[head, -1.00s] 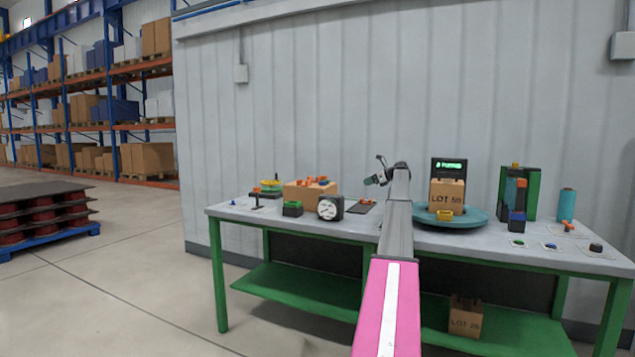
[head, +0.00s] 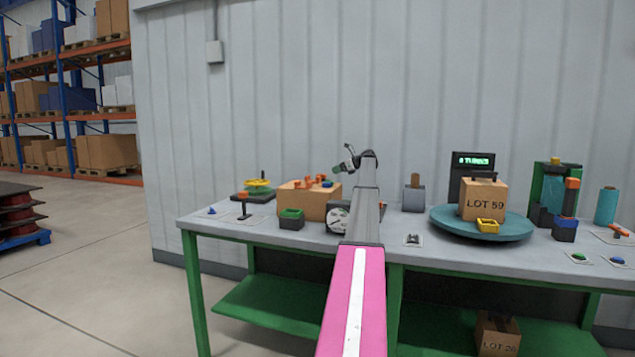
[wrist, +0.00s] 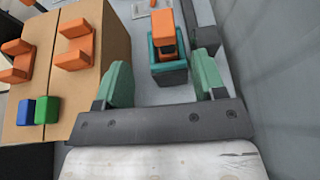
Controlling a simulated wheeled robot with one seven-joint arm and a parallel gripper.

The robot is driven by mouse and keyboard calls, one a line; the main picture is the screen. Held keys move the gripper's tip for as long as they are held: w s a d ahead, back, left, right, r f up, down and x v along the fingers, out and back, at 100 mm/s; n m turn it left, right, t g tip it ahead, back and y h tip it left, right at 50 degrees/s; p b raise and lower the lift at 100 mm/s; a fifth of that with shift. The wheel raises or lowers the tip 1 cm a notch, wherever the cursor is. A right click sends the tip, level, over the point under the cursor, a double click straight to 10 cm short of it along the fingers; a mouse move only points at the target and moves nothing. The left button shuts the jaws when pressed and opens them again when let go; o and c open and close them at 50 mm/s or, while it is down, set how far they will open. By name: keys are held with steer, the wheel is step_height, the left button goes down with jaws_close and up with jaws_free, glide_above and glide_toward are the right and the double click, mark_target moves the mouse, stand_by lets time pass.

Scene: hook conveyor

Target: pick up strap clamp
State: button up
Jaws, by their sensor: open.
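My gripper (wrist: 165,85) is open, with green fingers spread apart; it also shows at the arm's end in the head view (head: 347,160). In the wrist view an orange piece (wrist: 163,30) stands in a teal-rimmed grey holder (wrist: 169,74). The holder lies beyond and between the fingertips in the picture, with nothing gripped. I cannot tell for sure which thing is the strap clamp. Orange U-shaped pieces (wrist: 75,46) lie on a cardboard box (wrist: 112,70) left of the fingers. The orange-and-teal item is not clearly seen in the head view.
The grey-topped table (head: 375,255) stands against a ribbed wall (head: 420,80). The cardboard box (head: 300,203) is left of my arm. A teal turntable (head: 450,226) bears a LOT 59 carton (head: 483,195). A green-and-black stand (head: 547,195) is at right. A dial gauge (head: 337,219) is partly hidden by my arm.

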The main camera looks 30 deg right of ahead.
mark_target(322, 175)
steer(key=x, duration=1)
steer(key=shift+w+d+f, duration=0.1)
steer(key=shift+w+f, duration=0.05)
steer(key=shift+w, duration=0.05)
steer(key=c, duration=1.1)
